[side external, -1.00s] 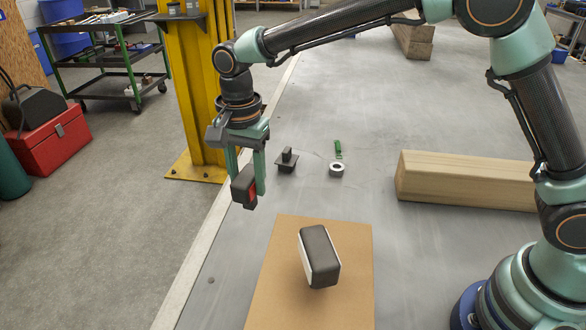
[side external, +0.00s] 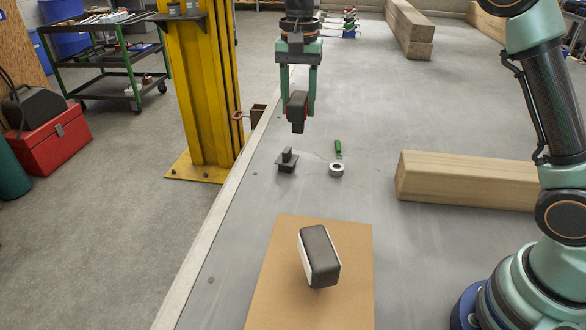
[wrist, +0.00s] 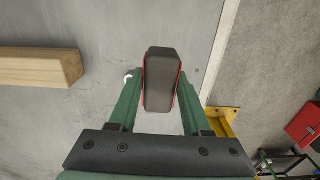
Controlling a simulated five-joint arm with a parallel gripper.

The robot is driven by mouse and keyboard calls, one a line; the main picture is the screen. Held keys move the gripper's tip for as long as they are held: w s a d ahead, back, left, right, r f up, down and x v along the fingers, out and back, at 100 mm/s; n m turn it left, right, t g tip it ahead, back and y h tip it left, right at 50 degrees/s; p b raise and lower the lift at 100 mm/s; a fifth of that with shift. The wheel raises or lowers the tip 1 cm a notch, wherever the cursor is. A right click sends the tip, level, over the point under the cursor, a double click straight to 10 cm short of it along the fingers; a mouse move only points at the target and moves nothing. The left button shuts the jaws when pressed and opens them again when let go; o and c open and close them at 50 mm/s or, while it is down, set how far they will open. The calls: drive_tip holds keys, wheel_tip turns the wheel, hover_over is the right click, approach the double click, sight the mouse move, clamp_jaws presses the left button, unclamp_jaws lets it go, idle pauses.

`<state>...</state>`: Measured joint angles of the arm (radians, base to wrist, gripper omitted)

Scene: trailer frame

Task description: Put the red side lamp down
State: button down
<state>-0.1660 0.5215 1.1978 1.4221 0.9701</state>
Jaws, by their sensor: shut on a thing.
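The red side lamp (side external: 297,112) is a dark block with red along its edge, held upright between the fingers of my gripper (side external: 298,100). In the wrist view the lamp (wrist: 160,82) shows its dark back with red edges on both sides, between the two green fingers (wrist: 158,95). My gripper is shut on it, pointing down over the grey deck (side external: 370,130) near its left edge. The lamp looks clear of the deck; its exact height is hard to tell. The fingers hide part of its sides.
A similar dark lamp with a white side (side external: 320,252) lies on a cardboard sheet (side external: 270,290) in front. A small black mount (side external: 287,161), a pale ring (side external: 336,169) and a green strip (side external: 338,149) lie on the deck. A timber beam (side external: 465,180) is right; a yellow post (side external: 203,90) is left.

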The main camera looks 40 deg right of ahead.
drive_tip(key=shift+w+d+f, duration=0.1)
drive_tip(key=shift+d+f, duration=0.4)
drive_tip(key=shift+d, duration=0.4)
drive_tip(key=shift+f, duration=9.5)
drive_tip(key=shift+f, duration=0.1)
drive_tip(key=shift+c, duration=1.8)
unclamp_jaws()
